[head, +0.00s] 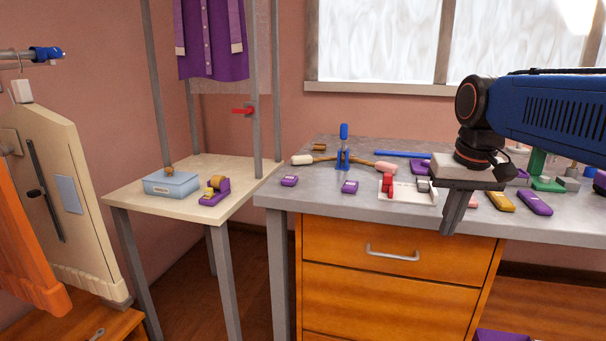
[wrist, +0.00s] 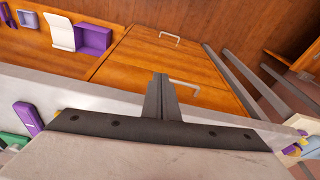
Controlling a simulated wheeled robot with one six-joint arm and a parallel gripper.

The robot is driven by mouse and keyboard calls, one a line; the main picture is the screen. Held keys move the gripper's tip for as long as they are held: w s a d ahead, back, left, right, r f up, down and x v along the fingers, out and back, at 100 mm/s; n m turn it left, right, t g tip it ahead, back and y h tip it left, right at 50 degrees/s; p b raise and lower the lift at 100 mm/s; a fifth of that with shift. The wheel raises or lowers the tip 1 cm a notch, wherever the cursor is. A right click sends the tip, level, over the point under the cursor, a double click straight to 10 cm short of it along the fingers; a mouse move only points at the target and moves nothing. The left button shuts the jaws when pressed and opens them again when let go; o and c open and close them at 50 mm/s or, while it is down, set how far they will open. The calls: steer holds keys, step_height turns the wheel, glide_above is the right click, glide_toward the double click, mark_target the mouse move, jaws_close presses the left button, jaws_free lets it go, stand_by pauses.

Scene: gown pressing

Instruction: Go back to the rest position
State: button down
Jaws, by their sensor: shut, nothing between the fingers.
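My gripper (head: 453,213) hangs at the front edge of the grey worktop (head: 318,200), on the right side of the head view. Its two fingers point down and are pressed together with nothing between them. In the wrist view, the shut fingers (wrist: 161,98) show in the middle, over the wooden drawer unit. My blue and black arm reaches in from the right and hides part of the worktop behind it.
Several small tools lie on the worktop, including a blue-handled clamp (head: 343,150), a white tray (head: 409,193) and a purple block (head: 535,203). A side table (head: 140,196) holds a blue box (head: 172,183). A purple gown (head: 211,40) hangs behind. Wooden drawers (head: 390,290) stand below.

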steer(key=s+a+f+n+t, duration=0.1)
steer(key=s+f+t, duration=0.1)
steer(key=s+f, duration=1.4)
steer(key=shift+s+f+n, duration=0.2)
steer(key=shift+f+n, duration=0.1)
steer(key=shift+f, duration=0.45)
